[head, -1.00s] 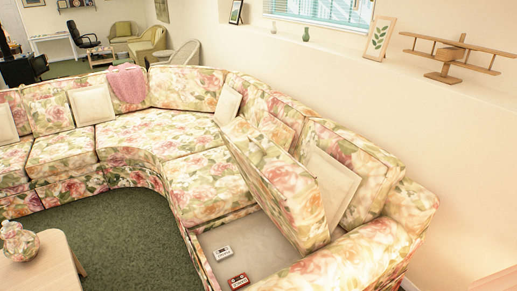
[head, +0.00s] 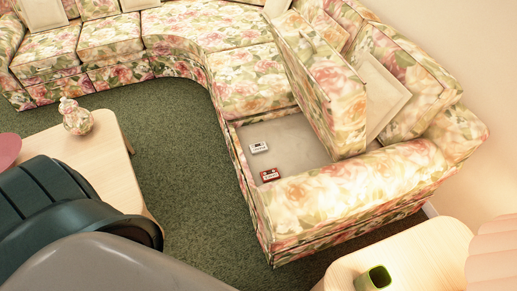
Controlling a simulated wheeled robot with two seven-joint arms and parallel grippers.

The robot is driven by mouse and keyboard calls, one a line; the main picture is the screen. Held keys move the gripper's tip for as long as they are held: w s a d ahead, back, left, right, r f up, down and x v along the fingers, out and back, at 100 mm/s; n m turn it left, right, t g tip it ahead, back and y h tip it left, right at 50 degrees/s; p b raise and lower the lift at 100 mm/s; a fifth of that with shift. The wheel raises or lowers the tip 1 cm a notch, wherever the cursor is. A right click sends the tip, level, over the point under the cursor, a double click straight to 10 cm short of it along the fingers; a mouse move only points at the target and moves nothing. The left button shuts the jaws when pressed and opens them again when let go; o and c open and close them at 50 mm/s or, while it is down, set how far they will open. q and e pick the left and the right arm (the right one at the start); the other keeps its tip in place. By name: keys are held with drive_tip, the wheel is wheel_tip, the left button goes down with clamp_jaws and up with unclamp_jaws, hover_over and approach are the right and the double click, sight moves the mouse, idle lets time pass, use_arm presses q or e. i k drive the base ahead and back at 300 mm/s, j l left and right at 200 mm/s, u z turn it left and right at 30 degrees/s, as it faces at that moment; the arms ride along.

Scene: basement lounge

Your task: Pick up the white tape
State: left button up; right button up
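The white tape (head: 259,147), a small flat cassette with dark markings, lies on the bare pale sofa base (head: 300,135) where a seat cushion is raised. A red cassette (head: 270,175) lies close in front of it, apart from it. The raised floral cushion (head: 325,90) stands tilted to the right of both tapes. Nothing covers the white tape. Neither of my grippers is in view.
The floral sofa's arm (head: 350,195) rises on the near side of the open seat. A wooden table (head: 90,150) with a floral jar (head: 75,117) is at left. A side table (head: 410,255) holds a green cup (head: 373,279). Green carpet (head: 190,180) lies between.

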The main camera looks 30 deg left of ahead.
sight(260, 147)
drive_tip(key=u, duration=0.85)
drive_tip(key=i+j+z, duration=0.1)
drive_tip(key=j+z, duration=1.35)
drive_tip(key=j, duration=0.15)
drive_tip(key=k, duration=0.05)
